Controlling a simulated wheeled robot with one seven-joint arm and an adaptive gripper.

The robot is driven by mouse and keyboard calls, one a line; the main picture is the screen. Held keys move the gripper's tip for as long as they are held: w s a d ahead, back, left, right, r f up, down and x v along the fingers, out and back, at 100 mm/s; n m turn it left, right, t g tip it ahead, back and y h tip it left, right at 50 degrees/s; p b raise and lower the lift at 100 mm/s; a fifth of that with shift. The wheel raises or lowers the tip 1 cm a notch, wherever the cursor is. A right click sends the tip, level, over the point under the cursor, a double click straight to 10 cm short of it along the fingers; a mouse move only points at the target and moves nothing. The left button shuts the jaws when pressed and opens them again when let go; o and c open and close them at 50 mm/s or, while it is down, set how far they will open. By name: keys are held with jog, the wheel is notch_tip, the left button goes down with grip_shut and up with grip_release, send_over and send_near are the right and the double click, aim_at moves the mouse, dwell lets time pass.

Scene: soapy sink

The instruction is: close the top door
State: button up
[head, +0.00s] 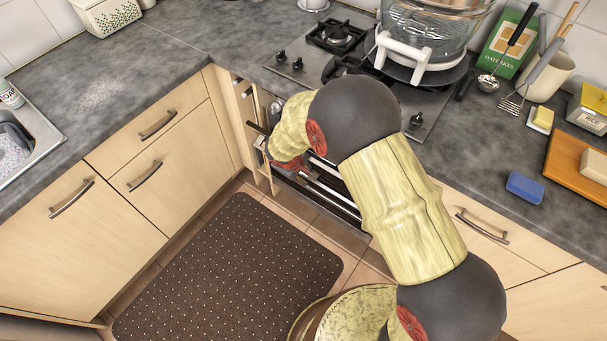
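A narrow pale wood door or panel (241,122) stands in the corner between the left cabinets and the hob unit. Dark handles show near its top edge. I cannot tell whether this is the top door or how far it stands open. My gripper (258,143) is at this panel, at the end of my arm. Only small dark and grey parts of it show, so its fingers cannot be made out. The oven front (325,190) under the hob shows metal bars; my arm hides much of it.
Left cabinets have a drawer (150,120) and doors with bar handles. A dotted dark mat (225,270) lies on the tiled floor. Above are a gas hob (300,65) with a glass pot (430,30), a green box (510,45) and a blue sponge (524,187) on the right counter.

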jog(key=shift+c, duration=0.7)
grip_shut()
